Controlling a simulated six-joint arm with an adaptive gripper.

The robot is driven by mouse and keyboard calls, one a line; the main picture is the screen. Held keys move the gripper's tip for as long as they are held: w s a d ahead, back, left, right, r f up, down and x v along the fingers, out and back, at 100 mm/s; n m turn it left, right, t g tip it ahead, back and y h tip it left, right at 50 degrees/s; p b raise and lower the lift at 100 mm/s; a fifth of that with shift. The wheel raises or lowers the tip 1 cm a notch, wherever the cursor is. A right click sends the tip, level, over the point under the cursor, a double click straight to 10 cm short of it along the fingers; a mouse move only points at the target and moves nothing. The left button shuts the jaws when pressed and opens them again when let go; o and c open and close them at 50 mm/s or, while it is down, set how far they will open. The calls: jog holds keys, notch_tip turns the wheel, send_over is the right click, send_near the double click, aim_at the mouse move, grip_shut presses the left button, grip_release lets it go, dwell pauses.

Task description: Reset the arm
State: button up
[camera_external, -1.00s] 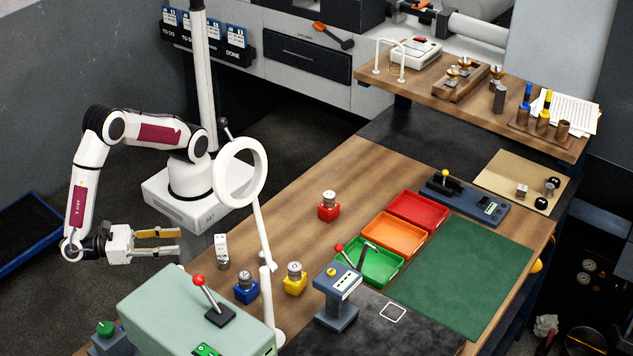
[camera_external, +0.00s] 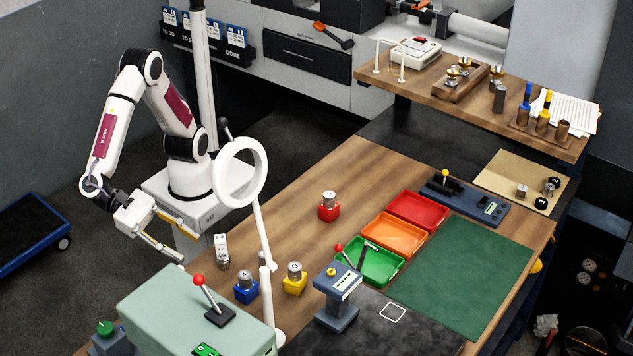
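My gripper (camera_external: 187,244) is at the left, beside the left end of the wooden bench (camera_external: 300,220). Its two fingers are spread apart with nothing between them. They point right and downward, tilted in the picture. My arm is bent with its elbow raised above my base. A small white block-like part (camera_external: 221,247) on a metal piece stands on the bench just right of the fingertips, apart from them.
A ring lamp (camera_external: 243,148) on a white post stands right of my arm. A green machine box (camera_external: 165,305) with a red-knobbed lever stands in front. Blue (camera_external: 246,290), yellow (camera_external: 294,283) and red (camera_external: 328,211) holders stand on the bench. Red, orange and green trays (camera_external: 368,275) lie further right.

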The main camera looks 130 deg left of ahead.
jog(key=w+a+r+m+h, duration=0.3)
jog(key=w+r+m+h, duration=0.35)
jog(key=r+m, duration=0.2)
jog(key=a+r+m+h, duration=0.3)
jog(key=a+m, duration=0.3)
jog(key=m, duration=0.4)
jog(key=s+a+f+m+g+y, duration=0.2)
jog(key=s+a+f+m, duration=0.3)
jog(key=s+a, duration=0.3)
jog(key=s+a+f+m+g+y, duration=0.2)
jog(key=s+a+f+m, duration=0.3)
jog(key=s+a, duration=0.3)
jog(key=s+a+f+m+g+y, duration=0.2)
jog(key=s+a+f+m+g, duration=0.2)
jog(key=a, duration=0.9)
jog(key=s+f+m, duration=0.1)
jog(key=s+m, duration=0.2)
jog(key=s, duration=0.2)
jog(key=shift+g, duration=0.3)
jog(key=shift+f+m+y, duration=0.1)
jog(key=shift+m+y, duration=0.15)
